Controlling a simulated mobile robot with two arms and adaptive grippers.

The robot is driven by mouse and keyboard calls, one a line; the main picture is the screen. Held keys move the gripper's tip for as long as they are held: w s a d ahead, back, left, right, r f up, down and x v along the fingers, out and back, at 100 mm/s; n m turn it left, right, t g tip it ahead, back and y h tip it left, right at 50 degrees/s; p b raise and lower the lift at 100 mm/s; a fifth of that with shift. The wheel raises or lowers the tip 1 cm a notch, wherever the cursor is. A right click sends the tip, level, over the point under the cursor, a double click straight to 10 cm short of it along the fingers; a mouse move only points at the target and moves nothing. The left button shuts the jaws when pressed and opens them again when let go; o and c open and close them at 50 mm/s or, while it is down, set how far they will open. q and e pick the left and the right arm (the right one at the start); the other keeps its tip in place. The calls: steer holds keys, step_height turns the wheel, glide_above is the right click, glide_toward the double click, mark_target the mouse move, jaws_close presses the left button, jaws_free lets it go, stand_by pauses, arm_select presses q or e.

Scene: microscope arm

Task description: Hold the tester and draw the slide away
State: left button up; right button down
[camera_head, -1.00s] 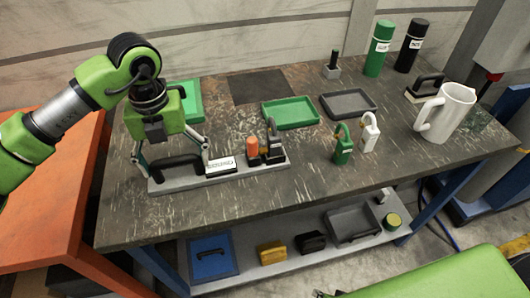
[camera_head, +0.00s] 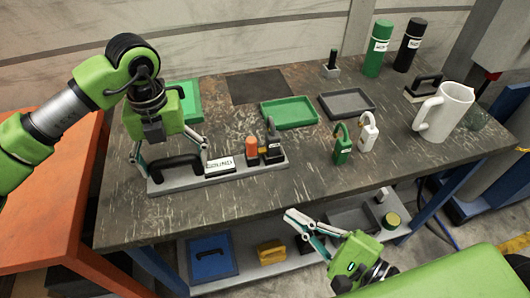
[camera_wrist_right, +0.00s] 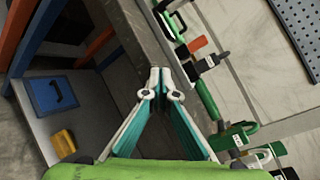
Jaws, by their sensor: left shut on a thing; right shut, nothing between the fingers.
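The tester (camera_head: 220,178) is a long grey base with a black handle (camera_head: 172,162), a white label plate (camera_head: 219,166), an orange knob (camera_head: 252,145) and a dark upright piece (camera_head: 271,135) at its right end. I cannot tell for sure which part is the slide. My left gripper (camera_head: 171,158) is over the left half of the tester, its fingers shut on the black handle from both ends. My right gripper (camera_head: 290,215) is shut and empty in front of the table's front edge, right of the tester. Its closed fingertips show in the right wrist view (camera_wrist_right: 158,72).
A green tray (camera_head: 290,113) and a grey tray (camera_head: 347,105) lie behind. Green (camera_head: 343,150) and white (camera_head: 368,138) padlock-like items and a white jug (camera_head: 442,112) stand to the right. A lower shelf holds a blue panel (camera_head: 208,258) and a yellow block (camera_head: 270,252).

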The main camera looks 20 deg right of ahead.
mark_target(255, 148)
steer(key=w+d+r+n, duration=0.2)
steer(key=d+r+n, duration=0.2)
steer(key=r+n, duration=0.2)
steer(key=n, duration=0.2)
steer(key=shift+w+d+r+n+t+y, duration=0.15)
steer(key=shift+d+r+n+t+y, duration=0.15)
steer(key=shift+t+y, duration=0.1)
steer(key=shift+w, duration=0.1)
steer(key=shift+x, duration=6.95)
steer(key=shift+a, duration=0.15)
